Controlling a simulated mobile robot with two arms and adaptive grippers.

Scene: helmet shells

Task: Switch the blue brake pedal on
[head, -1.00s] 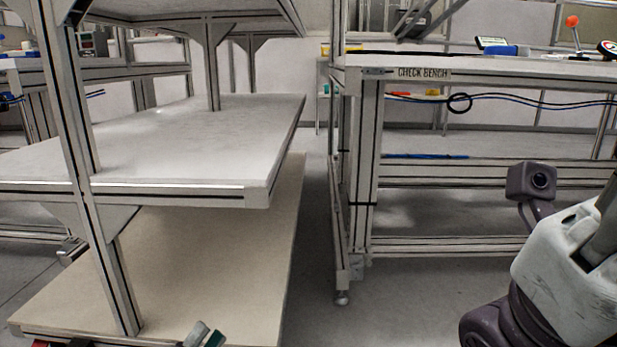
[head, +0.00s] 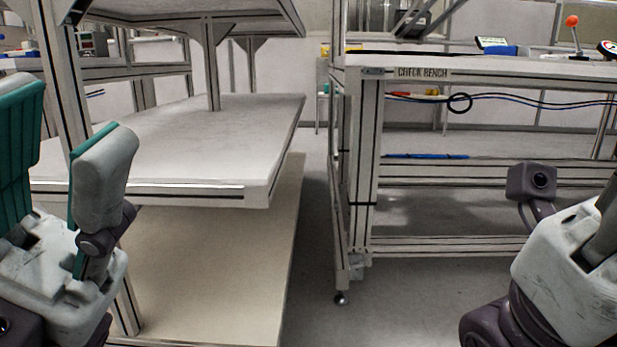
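I cannot make out a blue brake pedal for certain in the head view. A small blue object (head: 500,50) lies on top of the check bench (head: 500,72), too small to identify. My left gripper (head: 64,112) is at the left edge, raised in front of the shelf rack. Its two teal-padded fingers stand apart with nothing between them. My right arm shows at the lower right, but its fingers are out of view.
A lever with an orange ball (head: 572,21) stands on the bench. Blue cables hang below the top. A shelf rack (head: 230,140) fills the left side. A narrow strip of open floor (head: 310,290) lies between rack and bench.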

